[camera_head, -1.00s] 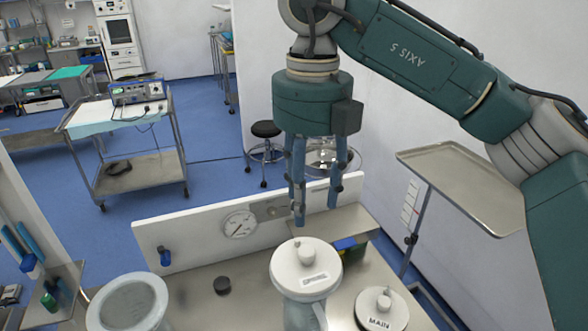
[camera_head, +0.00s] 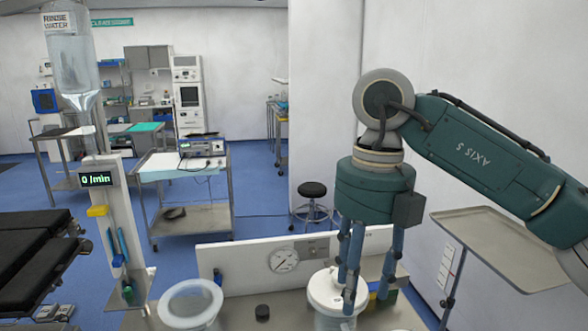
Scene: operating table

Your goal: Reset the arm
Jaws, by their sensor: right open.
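My right arm comes in from the right in the head view. My right gripper (camera_head: 362,296) points down with its blue fingers spread. It is open, and its fingertips are in front of the white-lidded canister (camera_head: 324,292) in this view. I cannot tell whether they touch it. My left gripper is not in view.
A round bowl-like vessel (camera_head: 191,303) and a small black knob (camera_head: 262,312) are at the bench front. A gauge (camera_head: 284,260) is on the white back panel (camera_head: 236,258). A metal tray (camera_head: 500,247) stands right, under my arm. A rinse water bottle (camera_head: 72,62) hangs left.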

